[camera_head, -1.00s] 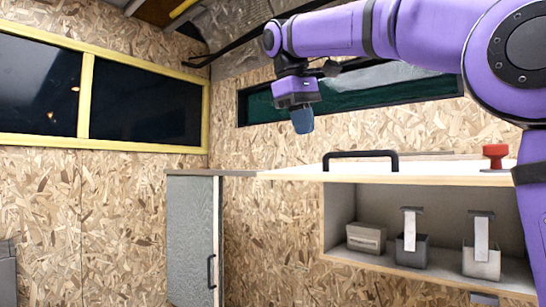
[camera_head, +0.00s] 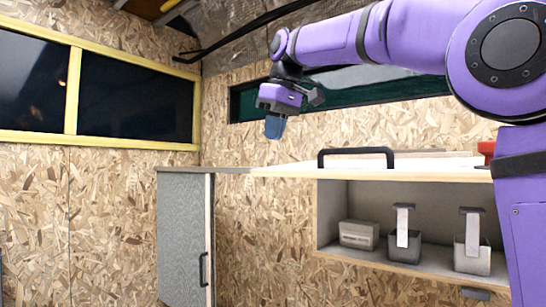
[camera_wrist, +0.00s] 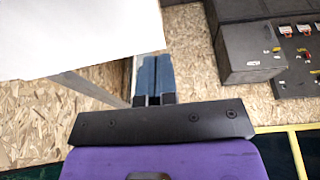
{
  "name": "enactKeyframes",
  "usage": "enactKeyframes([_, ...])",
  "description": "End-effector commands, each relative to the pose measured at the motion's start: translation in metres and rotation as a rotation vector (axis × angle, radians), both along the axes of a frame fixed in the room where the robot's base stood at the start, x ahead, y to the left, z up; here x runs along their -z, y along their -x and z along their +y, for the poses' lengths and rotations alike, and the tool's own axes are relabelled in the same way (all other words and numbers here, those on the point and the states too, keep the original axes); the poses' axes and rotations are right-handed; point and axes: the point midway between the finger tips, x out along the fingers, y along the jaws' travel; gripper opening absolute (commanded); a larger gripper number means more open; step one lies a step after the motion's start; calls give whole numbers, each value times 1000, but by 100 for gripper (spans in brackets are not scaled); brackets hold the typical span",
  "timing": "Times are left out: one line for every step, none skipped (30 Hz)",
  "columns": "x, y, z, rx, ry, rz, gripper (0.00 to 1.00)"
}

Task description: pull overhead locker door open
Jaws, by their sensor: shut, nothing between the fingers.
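The overhead locker (camera_head: 316,225) is open at the front, on the right of the head view. Its pale door (camera_head: 420,166) lies raised, nearly level, along the top, with a black bar handle (camera_head: 358,151) on its upper face. My gripper (camera_head: 274,127) is up and to the left of the handle, apart from it, with blue fingertips pointing down. In the wrist view the blue fingers (camera_wrist: 153,76) are together and empty. A white panel (camera_wrist: 70,35) fills the upper left there, probably the door; the handle does not show in that view.
Bins (camera_head: 405,245) and a small box (camera_head: 359,234) stand inside the locker. A grey cabinet (camera_head: 182,240) with a black handle stands left of it. A red knob (camera_head: 486,150) is partly hidden by my arm. Dark switch boxes (camera_wrist: 245,50) show in the wrist view.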

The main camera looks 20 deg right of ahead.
Motion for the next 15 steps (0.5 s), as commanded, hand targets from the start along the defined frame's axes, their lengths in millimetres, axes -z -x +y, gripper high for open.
enactKeyframes([10,-2,1,0,1,3,0])
enactKeyframes([15,-3,2,0,0,2,0])
enactKeyframes([21,-5,3,0,0,2,0])
enactKeyframes([26,-5,2,0,0,2,0])
enactKeyframes([30,-5,2,0,1,1,0])
enactKeyframes([36,-5,1,0,0,1,0])
enactKeyframes([39,-5,1,0,0,0,0])
enactKeyframes([43,-5,1,0,0,2,0])
enactKeyframes([47,-6,1,1,0,1,0])
enactKeyframes([50,-6,0,1,0,0,0])
enactKeyframes([52,-6,0,1,0,1,0])
enactKeyframes([54,-6,0,1,0,1,0])
enactKeyframes([56,-6,0,1,0,1,0])
enactKeyframes([57,-7,0,1,0,0,0])
enactKeyframes([58,-7,0,1,0,0,0])
